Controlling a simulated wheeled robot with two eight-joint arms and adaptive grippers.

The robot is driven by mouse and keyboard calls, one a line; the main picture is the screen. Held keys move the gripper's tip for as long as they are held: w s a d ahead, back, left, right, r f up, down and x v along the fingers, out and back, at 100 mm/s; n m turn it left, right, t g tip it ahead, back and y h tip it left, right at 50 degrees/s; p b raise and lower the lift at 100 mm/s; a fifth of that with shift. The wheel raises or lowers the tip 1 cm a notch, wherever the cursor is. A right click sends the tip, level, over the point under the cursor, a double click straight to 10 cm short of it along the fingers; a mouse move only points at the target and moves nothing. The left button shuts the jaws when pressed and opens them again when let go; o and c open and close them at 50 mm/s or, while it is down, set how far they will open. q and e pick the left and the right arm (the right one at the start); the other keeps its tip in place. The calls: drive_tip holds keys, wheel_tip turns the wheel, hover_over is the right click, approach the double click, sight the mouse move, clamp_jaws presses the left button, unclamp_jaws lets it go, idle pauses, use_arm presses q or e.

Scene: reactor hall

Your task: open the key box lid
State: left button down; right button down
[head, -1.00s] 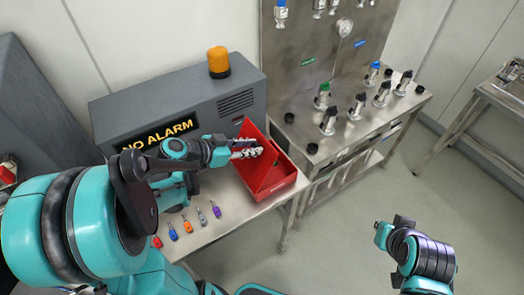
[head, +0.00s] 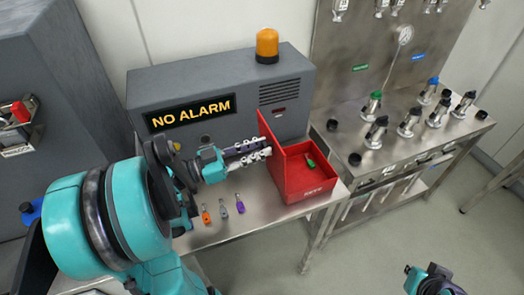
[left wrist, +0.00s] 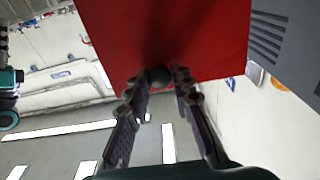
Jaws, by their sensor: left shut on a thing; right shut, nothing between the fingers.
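The red key box (head: 312,199) stands on the steel table beside the grey alarm cabinet. Its red lid (head: 268,137) stands roughly upright along the box's left side, and the inside shows, with a green key tag (head: 311,163) in it. My left gripper (head: 266,153) is at the lid from the left. In the left wrist view the lid (left wrist: 115,38) fills the top middle, and a dark round knob (left wrist: 160,77) on it sits between the two fingertips. The gripper is shut on this knob. My right gripper's fingers do not show.
The grey cabinet (head: 190,83) with a "NO ALARM" sign and an orange beacon (head: 267,45) stands behind. Orange (head: 206,216), grey (head: 223,213) and purple (head: 239,206) key tags lie in front. A steel bench (head: 400,150) with several valves stands right.

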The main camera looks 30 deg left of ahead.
use_arm(q)
drive_tip(key=shift+f, duration=0.15)
drive_tip(key=c, duration=1.3)
unclamp_jaws()
drive_tip(key=r+v, duration=0.1)
drive_tip(key=v, duration=1.1)
drive_tip(key=shift+f, duration=0.45)
